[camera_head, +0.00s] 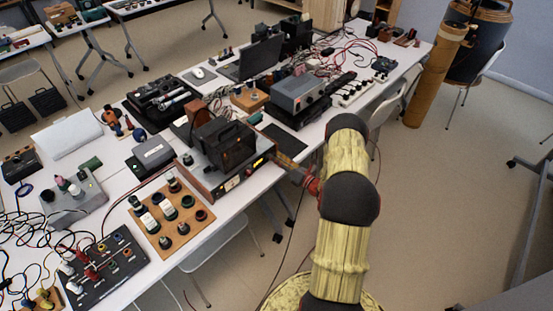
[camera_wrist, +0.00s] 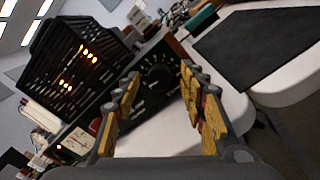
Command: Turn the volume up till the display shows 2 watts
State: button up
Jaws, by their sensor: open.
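The dark amplifier (camera_head: 243,172) with a black tube cage (camera_head: 224,143) on top stands at the table's front edge. A small yellow-green lit area (camera_head: 258,162) shows on its front; its reading is too small to make out. In the wrist view, the round black volume knob (camera_wrist: 157,77), ringed by white marks, shows beyond and between my fingers. A small lit patch (camera_wrist: 72,146) is on the panel's lower left. My gripper (camera_wrist: 160,74) is open and empty, facing the knob, seemingly apart from it. In the head view my gripper (camera_head: 289,166) is at the amplifier's right end.
Free floor lies in front of the table.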

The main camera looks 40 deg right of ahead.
jog(key=s+d, duration=0.1)
jog(key=s, duration=1)
jog(key=shift+s, duration=0.4)
